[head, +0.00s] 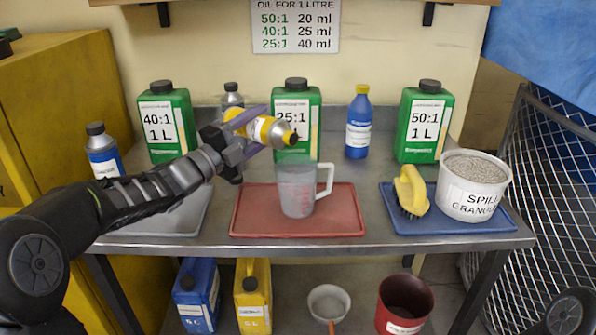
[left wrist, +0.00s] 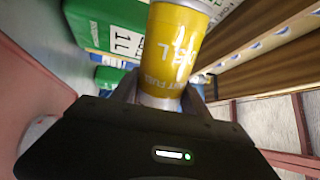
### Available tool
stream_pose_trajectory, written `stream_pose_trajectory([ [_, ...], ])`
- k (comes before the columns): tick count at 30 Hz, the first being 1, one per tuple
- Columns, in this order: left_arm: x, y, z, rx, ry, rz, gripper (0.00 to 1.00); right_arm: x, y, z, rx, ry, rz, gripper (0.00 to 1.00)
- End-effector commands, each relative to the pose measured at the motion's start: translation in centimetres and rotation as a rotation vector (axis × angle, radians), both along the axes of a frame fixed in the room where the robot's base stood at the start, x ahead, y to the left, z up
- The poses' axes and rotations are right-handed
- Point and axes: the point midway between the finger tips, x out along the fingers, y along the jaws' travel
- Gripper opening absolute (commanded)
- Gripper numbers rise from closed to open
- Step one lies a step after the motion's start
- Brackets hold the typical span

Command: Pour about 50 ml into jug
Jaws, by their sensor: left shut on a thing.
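My left gripper (head: 243,130) is shut around a bottle with a yellow label and grey ends (head: 268,130). The bottle is tilted, its dark-tipped end pointing right and a little down. It is in the air above the clear measuring jug (head: 297,190), apart from it. In the left wrist view the yellow-labelled bottle (left wrist: 172,50) sits between the fingers. The jug stands upright on the red tray (head: 345,222), handle to the right, with red markings. No stream of liquid shows, and I cannot tell whether the jug holds any. My right gripper is not in view.
Green jugs marked 40:1 (head: 165,122), 25:1 (head: 308,103) and 50:1 (head: 424,122) stand along the back. A blue bottle (head: 359,125) stands between two of them. A yellow brush (head: 411,190) and a granules tub (head: 473,187) are on the blue tray (head: 450,222).

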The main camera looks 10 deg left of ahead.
Motion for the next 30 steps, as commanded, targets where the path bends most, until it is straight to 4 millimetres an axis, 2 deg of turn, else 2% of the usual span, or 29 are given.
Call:
stream_pose_trajectory([
  [8,0.0,-0.1,0.1,0.052,-0.033,-0.001,0.06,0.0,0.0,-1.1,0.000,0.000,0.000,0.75],
  [30,-0.1,-0.3,1.2,0.136,-0.084,-0.001,0.06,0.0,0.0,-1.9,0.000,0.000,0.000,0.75],
])
